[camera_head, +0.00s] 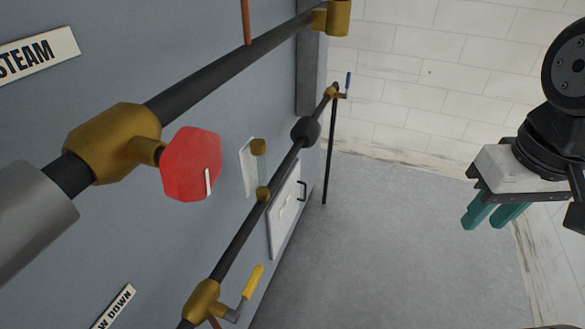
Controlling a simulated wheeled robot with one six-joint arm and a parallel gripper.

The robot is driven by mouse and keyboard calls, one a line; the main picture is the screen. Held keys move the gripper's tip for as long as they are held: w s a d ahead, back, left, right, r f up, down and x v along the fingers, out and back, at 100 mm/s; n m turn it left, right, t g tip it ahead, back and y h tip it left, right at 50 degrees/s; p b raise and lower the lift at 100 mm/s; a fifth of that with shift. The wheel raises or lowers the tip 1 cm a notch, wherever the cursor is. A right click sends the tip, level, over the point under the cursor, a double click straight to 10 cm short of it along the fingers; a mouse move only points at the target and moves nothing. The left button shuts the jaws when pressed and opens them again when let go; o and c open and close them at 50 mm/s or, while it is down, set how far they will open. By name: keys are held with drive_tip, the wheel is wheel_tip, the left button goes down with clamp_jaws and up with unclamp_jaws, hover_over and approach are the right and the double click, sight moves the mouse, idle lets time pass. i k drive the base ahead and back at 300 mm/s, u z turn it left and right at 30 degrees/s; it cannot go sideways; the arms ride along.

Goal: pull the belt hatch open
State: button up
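The belt hatch (286,212) is a white panel low on the grey-blue machine wall, seen at a steep angle in the head view. It looks closed, flush with the wall. A dark handle (303,191) stands out from its right side. My gripper (483,226) has teal fingers, is at the right of the picture, well apart from the hatch and handle. The fingers point downward with a gap between them, and nothing is held.
A red valve wheel (190,164) and a yellow-handled valve (252,282) stick out from pipes on the wall. A thin black post (327,150) stands just beyond the hatch. The grey floor (400,250) between hatch and gripper is clear. A white brick wall (440,80) closes the back.

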sight(280, 214)
drive_tip(key=i, duration=1.25)
